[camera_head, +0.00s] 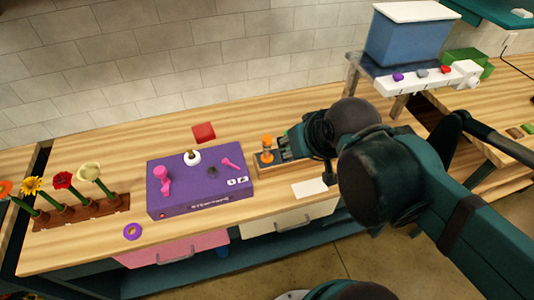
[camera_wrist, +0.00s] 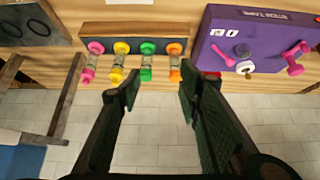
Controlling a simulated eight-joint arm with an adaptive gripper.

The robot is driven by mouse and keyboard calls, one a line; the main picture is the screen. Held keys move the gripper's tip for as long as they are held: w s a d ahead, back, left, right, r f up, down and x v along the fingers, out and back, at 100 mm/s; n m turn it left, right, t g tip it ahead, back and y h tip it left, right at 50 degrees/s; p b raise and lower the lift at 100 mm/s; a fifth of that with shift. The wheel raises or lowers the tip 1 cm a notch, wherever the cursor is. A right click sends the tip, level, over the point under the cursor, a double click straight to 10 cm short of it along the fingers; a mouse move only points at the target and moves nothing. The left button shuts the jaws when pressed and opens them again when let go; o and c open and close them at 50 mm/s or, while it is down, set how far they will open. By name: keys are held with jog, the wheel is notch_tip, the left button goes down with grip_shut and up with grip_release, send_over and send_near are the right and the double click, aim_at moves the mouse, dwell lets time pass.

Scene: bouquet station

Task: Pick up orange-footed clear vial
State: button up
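The orange-footed clear vial (camera_wrist: 175,65) is the rightmost of the vials in a row on a dark rack (camera_wrist: 134,30) in the wrist view. Its two orange ends and clear middle show. In the head view its orange part (camera_head: 267,141) stands up at the left end of the rack (camera_head: 265,170). Green, yellow and pink vials stand beside it in the wrist view. My gripper (camera_wrist: 159,88) is open and empty. Its fingertips appear around the green and orange vials, the right one close to the orange vial; contact cannot be told. In the head view my gripper (camera_head: 288,148) is just right of the orange part.
A purple box (camera_head: 200,188) with pink knobs stands left of the rack. A red block (camera_head: 204,132) lies behind it, and a purple ring (camera_head: 132,231) in front. Flowers stand in a brown holder (camera_head: 80,212) at far left. A white card (camera_head: 310,187) lies near the front.

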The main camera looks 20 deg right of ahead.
jog(key=shift+w+a, duration=0.1)
jog(key=shift+w, duration=0.05)
jog(key=m+g+h+p, duration=0.2)
jog(key=m+g+p, duration=0.2)
jog(key=m, duration=0.5)
send_near(265, 140)
notch_tip(265, 140, down, 3)
jog(key=d, duration=0.2)
jog(key=shift+w+a+f+m+g+h+p, duration=0.25)
jog(key=shift+w+a+f+m+h, duration=0.2)
jog(key=shift+f+m, duration=0.25)
jog(key=shift+w+a+f+m+g+h+p, duration=0.25)
jog(key=shift+w+a+f+m+h, duration=0.25)
jog(key=shift+m, duration=0.3)
jog(key=shift+s, duration=0.1)
jog(key=shift+f, duration=0.15)
jog(key=shift+x, duration=1.2)
jog(key=shift+b+x, duration=0.45)
jog(key=shift+x, duration=2.15)
